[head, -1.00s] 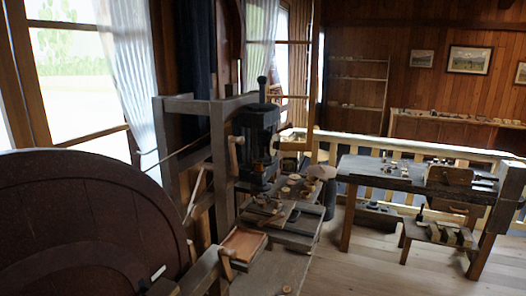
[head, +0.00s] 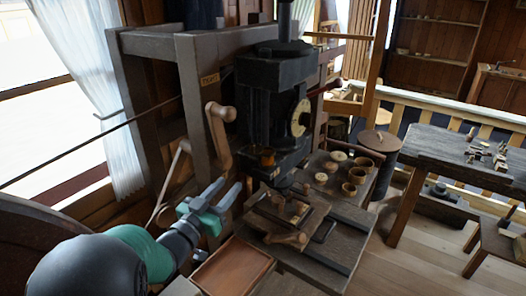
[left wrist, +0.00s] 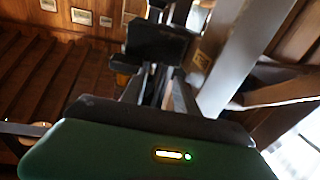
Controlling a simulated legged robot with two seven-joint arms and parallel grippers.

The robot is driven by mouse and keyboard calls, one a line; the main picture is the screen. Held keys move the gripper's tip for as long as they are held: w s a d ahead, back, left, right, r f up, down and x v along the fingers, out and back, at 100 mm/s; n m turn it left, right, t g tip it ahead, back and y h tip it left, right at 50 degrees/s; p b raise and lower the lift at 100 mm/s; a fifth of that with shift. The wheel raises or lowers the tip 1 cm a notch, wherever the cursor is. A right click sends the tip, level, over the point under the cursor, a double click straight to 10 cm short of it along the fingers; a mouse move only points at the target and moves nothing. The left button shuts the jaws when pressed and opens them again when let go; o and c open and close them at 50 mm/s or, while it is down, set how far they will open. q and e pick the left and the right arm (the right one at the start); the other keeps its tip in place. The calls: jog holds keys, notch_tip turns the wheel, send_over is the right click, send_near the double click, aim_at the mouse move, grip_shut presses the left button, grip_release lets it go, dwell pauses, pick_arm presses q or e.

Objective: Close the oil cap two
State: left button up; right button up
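A black machine (head: 270,100) stands on the bench in the head view. A small amber cup-like part (head: 266,158) sits low on its front; it may be an oil cup, but I cannot tell which part is oil cap two or whether a cap is open. My left gripper (head: 228,187) is open and empty, left of the amber part and apart from it, below a wooden crank handle (head: 218,130). The left wrist view shows its two spread fingers (left wrist: 160,90) pointing towards the dark machine (left wrist: 158,45). My right gripper is not in view.
A grey frame (head: 192,90) stands beside the machine. Several wooden cups (head: 357,175) and loose wooden parts lie on the bench right of the machine. A shallow wooden tray (head: 232,268) is near the front. Another workbench (head: 450,150) stands at the right.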

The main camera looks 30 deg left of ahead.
aim_at(260, 148)
pick_arm(q)
jog(key=s+d+r+m+t+h, duration=0.2)
jog(key=s+r+m+t+h, duration=0.1)
jog(key=s+r+h, duration=0.25)
jog(key=p+x, duration=0.1)
jog(key=x, duration=0.4)
jog(key=p+x, duration=0.1)
jog(key=x, duration=0.4)
jog(key=a+p+x, duration=0.1)
jog(key=x, duration=0.5)
jog(key=shift+w+d+p, duration=0.1)
jog(key=shift+w+p, duration=0.1)
jog(key=shift+p, duration=0.2)
jog(key=shift+w+d, duration=0.2)
jog(key=shift+w, duration=0.1)
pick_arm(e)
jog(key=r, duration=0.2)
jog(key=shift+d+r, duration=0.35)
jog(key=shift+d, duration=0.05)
pick_arm(q)
jog(key=shift+c, duration=0.5)
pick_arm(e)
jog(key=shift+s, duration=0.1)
pick_arm(q)
jog(key=shift+s+a, duration=0.1)
jog(key=shift+a, duration=0.05)
grip_shut()
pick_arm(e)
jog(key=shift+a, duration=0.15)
